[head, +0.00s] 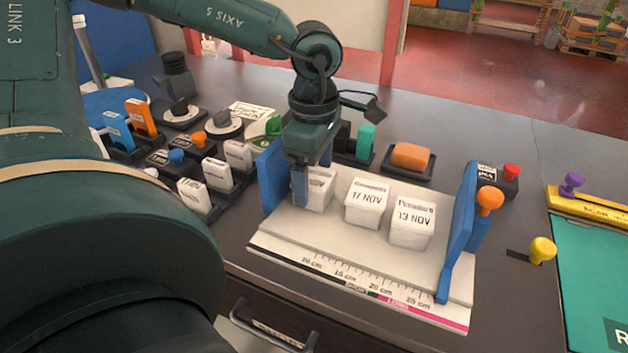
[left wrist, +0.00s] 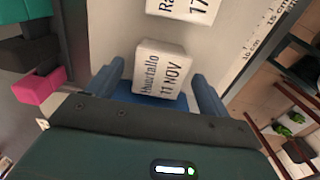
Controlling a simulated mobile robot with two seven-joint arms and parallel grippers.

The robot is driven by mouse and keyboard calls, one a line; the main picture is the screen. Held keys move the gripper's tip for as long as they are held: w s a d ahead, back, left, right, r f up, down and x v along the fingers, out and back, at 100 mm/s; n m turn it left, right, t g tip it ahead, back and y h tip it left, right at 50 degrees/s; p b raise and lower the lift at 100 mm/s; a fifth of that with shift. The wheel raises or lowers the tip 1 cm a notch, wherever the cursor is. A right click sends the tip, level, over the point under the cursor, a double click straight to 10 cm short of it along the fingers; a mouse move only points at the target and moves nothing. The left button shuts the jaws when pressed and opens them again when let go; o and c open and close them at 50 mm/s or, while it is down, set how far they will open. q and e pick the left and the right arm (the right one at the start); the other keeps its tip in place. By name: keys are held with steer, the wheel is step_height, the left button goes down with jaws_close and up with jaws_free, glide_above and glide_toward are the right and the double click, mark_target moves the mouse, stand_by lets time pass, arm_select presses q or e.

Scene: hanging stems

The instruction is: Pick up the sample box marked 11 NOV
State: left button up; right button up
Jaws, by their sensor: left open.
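The sample box marked 11 NOV (left wrist: 160,72) is a small white box with black lettering, seen clearly in the left wrist view. In the head view the leftmost white box (head: 320,188) stands partly hidden behind my left gripper (head: 300,187). My left gripper is open, pointing down at this box. In the left wrist view its two blue fingers (left wrist: 158,80) are on either side of the box's near part. Whether they touch it I cannot tell. My right gripper does not show.
White boxes marked 17 NOV (head: 367,204) and 13 NOV (head: 411,222) stand to the right on the white ruled board (head: 330,250). Blue uprights (head: 271,180) (head: 459,232) flank the row. An orange block (head: 411,157) lies behind; several switches and labels crowd the left.

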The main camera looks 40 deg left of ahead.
arm_select(q)
step_height(320, 180, down, 3)
steer(key=shift+r, duration=0.2)
steer(key=c, duration=1.1)
steer(key=shift+r, duration=0.15)
